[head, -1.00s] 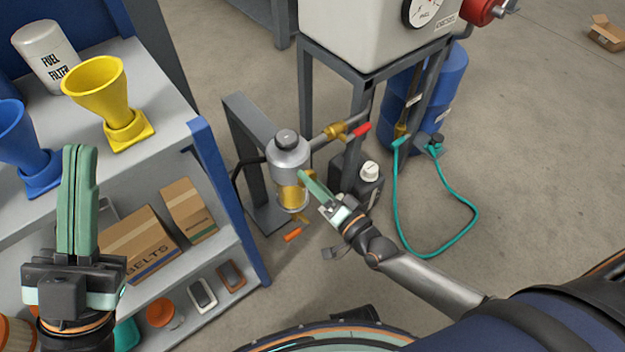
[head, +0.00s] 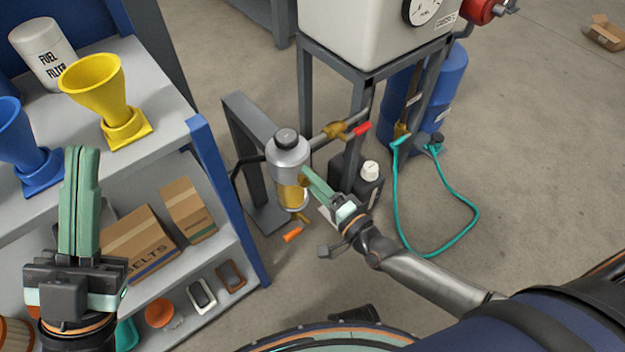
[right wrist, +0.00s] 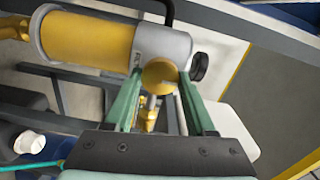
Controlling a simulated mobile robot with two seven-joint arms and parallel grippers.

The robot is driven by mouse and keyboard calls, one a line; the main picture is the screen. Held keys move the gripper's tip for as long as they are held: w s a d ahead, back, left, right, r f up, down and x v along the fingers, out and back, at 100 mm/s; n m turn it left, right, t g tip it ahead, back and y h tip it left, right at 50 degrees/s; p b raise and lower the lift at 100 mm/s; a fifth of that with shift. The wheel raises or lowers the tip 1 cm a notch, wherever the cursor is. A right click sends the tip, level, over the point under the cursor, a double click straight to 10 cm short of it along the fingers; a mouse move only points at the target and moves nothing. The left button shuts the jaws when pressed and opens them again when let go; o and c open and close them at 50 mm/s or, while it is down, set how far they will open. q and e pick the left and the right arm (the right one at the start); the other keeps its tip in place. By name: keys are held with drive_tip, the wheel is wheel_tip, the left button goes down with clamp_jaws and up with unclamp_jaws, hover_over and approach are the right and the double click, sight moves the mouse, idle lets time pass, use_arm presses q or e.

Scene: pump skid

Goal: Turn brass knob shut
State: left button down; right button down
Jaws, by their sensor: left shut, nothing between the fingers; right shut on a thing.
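The filter unit has a grey metal head (head: 288,157) and an amber bowl (head: 290,198), and stands upright in the middle of the head view. In the right wrist view its bowl (right wrist: 90,38) lies sideways. The round brass knob (right wrist: 160,76) is on the side of the grey head, between the fingertips of my right gripper (right wrist: 157,80). That gripper (head: 305,174) is shut on the knob, which its fingers mostly hide in the head view. My left gripper (head: 83,152) is shut and empty, pointing up in front of the shelf.
A blue-edged shelf (head: 215,170) with funnels and boxes is at left. A brass valve with a red handle (head: 362,128) is on the pipe beside the filter. An orange handle (head: 292,234) is below the bowl. A black jug (head: 370,190) stands close behind my right gripper.

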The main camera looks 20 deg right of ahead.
drive_tip(key=shift+w+r, duration=0.1)
drive_tip(key=shift+c, duration=1.1)
unclamp_jaws()
